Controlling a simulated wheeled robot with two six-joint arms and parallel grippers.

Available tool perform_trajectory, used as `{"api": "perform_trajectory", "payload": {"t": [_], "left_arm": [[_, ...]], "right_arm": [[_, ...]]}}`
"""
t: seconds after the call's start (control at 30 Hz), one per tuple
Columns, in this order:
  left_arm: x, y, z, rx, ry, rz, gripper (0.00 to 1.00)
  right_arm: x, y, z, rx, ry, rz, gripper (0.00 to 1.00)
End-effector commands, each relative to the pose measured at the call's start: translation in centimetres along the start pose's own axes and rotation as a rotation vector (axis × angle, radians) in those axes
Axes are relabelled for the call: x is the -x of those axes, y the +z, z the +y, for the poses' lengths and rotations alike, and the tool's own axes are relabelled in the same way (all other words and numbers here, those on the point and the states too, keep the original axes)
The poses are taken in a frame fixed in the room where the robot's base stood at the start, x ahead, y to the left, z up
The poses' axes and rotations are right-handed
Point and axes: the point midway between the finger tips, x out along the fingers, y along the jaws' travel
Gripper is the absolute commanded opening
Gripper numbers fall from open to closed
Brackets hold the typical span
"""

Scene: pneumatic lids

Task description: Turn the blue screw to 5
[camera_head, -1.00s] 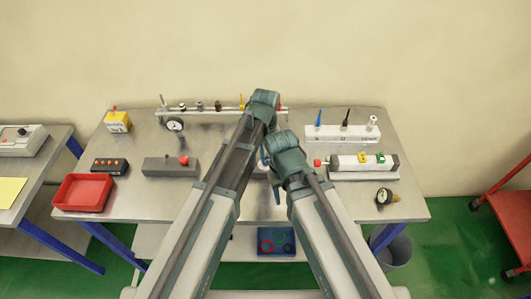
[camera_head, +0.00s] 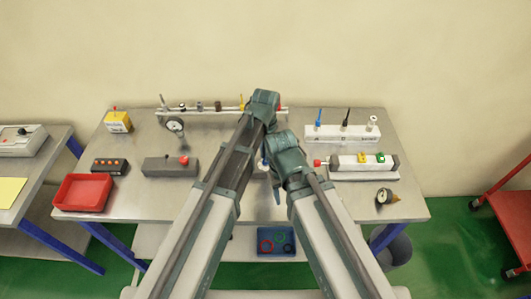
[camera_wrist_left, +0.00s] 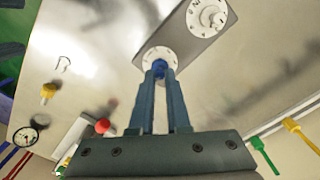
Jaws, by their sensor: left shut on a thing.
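The blue screw (camera_wrist_left: 159,69) sits at the middle of a round white dial (camera_wrist_left: 157,56) in the left wrist view. Its dial is on a grey plate, and the fingers cover part of it. My left gripper (camera_wrist_left: 160,74) is shut on the blue screw, with both fingertips at its sides. I cannot read where the screw points. A second white dial (camera_wrist_left: 207,17) with marks around it is on the same plate. In the head view my two forearms hide the screw and the fingers. My right wrist (camera_head: 286,153) shows there, but its gripper is hidden.
In the head view a rail (camera_head: 205,111) with fittings runs along the table's back. A grey block with a red knob (camera_head: 184,159) and a red tray (camera_head: 83,192) are left. A white block (camera_head: 342,133) and a cylinder fixture (camera_head: 345,167) are right.

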Motion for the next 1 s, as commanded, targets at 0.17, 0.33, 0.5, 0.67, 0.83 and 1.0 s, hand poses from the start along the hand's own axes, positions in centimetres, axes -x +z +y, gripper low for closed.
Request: {"api": "perform_trajectory", "payload": {"t": [0.17,0.33,0.5,0.67,0.83,1.0], "left_arm": [[-0.01,0.02,0.01,-0.154,0.000,0.000,0.00],[-0.01,0.02,0.01,-0.281,0.000,0.000,0.00],[-0.01,0.02,0.01,-0.378,0.000,0.000,0.00],[-0.01,0.02,0.01,-0.439,0.000,0.000,0.00],[-0.01,0.02,0.01,-0.474,0.000,-0.001,0.00],[-0.01,0.02,0.01,-0.487,0.000,-0.001,0.00]], "right_arm": [[-0.01,0.00,0.00,0.000,0.000,0.000,0.50],[-0.01,0.00,0.00,0.000,0.000,0.000,0.50],[-0.01,0.00,0.00,0.000,0.000,0.000,0.50],[-0.01,0.00,0.00,0.000,0.000,0.000,0.50],[-0.01,0.00,0.00,0.000,0.000,0.000,0.50],[-0.01,0.00,0.00,0.000,0.000,0.000,0.50]]}}
